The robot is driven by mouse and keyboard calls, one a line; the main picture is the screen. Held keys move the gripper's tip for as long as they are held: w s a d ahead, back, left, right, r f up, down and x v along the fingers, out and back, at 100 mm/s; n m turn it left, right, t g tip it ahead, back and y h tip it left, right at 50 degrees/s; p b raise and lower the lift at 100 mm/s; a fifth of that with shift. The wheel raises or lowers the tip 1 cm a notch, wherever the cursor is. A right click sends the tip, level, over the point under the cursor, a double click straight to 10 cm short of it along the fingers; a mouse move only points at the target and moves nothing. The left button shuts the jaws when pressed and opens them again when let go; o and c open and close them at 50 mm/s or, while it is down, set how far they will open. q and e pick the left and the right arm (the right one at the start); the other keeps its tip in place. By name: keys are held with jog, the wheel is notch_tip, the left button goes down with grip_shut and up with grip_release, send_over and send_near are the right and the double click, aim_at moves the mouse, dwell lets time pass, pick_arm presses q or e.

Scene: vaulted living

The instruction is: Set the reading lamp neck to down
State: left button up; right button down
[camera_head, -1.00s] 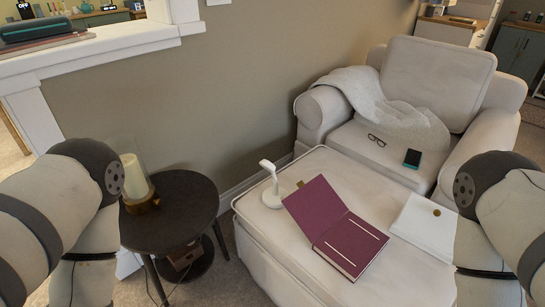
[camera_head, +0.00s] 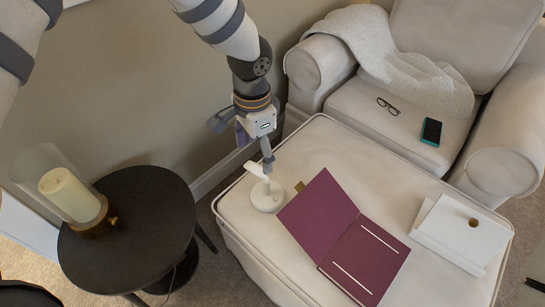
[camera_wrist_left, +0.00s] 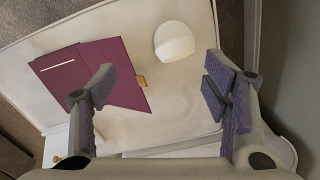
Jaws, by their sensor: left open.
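The small white reading lamp (camera_head: 266,199) stands on the left part of the cream ottoman (camera_head: 310,140). Its round base rests on the fabric and its head sits on a short neck, close under my gripper. In the left wrist view the lamp (camera_wrist_left: 174,41) shows as a white rounded shape beyond the fingertips, apart from both fingers. My left gripper (camera_head: 252,148) reaches down from above, just over the lamp. In the left wrist view its purple-padded fingers (camera_wrist_left: 161,88) are spread wide with nothing between them. My right gripper is out of view.
An open maroon book (camera_head: 365,258) lies right of the lamp. A white box-like item (camera_head: 462,235) lies farther right. A dark round side table (camera_head: 150,215) with a glass-shaded candle (camera_head: 65,195) stands left. The armchair (camera_head: 450,45) holds glasses (camera_head: 388,106) and a phone (camera_head: 431,131).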

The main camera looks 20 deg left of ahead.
aim_at(256, 164)
pick_arm(q)
jog(key=shift+w+a+r+y, duration=0.15)
jog(key=shift+w+a, duration=0.15)
jog(key=shift+w, duration=0.15)
jog(key=shift+w+a+r+y, duration=0.15)
jog(key=shift+w+a, duration=0.1)
jog(key=shift+w, duration=0.2)
jog(key=f, duration=0.3)
jog(key=f+b, duration=0.1)
jog(key=f, duration=0.7)
jog(key=shift+w+a, duration=0.2)
jog(key=shift+a, duration=0.05)
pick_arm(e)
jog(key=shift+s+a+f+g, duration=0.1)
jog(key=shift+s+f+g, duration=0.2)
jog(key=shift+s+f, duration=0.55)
pick_arm(q)
jog(key=shift+c, duration=0.3)
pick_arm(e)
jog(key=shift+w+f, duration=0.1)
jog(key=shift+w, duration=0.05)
